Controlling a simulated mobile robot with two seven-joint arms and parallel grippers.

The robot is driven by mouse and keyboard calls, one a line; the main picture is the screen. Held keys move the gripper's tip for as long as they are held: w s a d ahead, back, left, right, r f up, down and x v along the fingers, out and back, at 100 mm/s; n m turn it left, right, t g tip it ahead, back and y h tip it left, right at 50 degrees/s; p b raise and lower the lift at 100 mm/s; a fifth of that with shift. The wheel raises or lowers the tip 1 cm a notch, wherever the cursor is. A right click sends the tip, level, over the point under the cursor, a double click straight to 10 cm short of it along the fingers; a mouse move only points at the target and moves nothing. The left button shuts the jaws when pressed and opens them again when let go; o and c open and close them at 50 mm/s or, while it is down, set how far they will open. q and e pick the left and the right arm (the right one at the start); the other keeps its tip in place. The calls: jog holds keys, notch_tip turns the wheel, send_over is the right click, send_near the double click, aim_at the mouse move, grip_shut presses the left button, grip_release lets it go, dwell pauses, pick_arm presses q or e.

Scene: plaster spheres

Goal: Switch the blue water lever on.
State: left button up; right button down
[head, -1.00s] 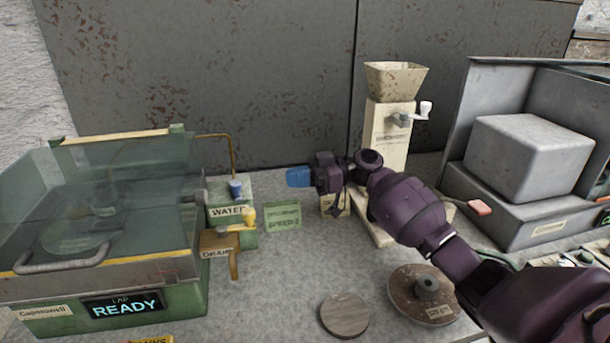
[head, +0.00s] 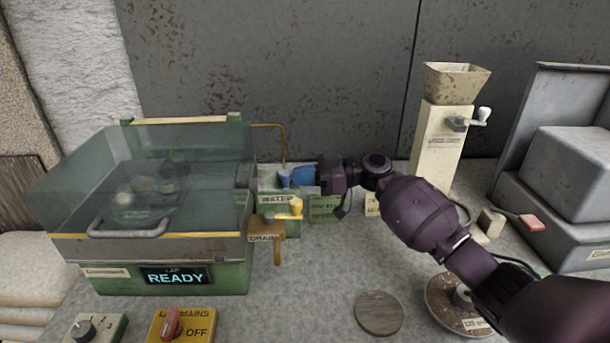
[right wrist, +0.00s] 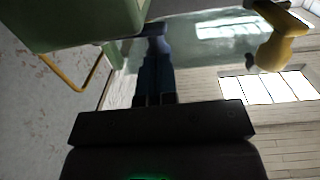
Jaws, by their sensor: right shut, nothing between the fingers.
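The blue water lever (head: 284,178) stands on the green box labelled WATER (head: 278,198), right of the glass-lidded machine. It also shows at the top of the right wrist view (right wrist: 156,30). My right gripper (head: 296,177), with blue fingers, comes in from the right and its tips are at or just beside the lever. In the right wrist view its fingers (right wrist: 154,70) are together with nothing between them and point at the lever. I cannot tell whether they touch it. My left gripper is not in view.
The machine (head: 160,245) shows READY. A mains switch (head: 182,325) reads OFF. A hopper grinder (head: 440,140) stands behind my right arm. The counter front is partly clear.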

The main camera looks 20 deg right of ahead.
jog(key=shift+s+a+m+t+h+b, duration=0.1)
jog(key=shift+a+m+t+h+b, duration=0.4)
jog(key=shift+a+m+t+b, duration=0.5)
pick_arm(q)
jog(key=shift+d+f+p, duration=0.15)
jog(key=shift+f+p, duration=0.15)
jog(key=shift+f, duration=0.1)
pick_arm(e)
jog(key=shift+d, duration=0.1)
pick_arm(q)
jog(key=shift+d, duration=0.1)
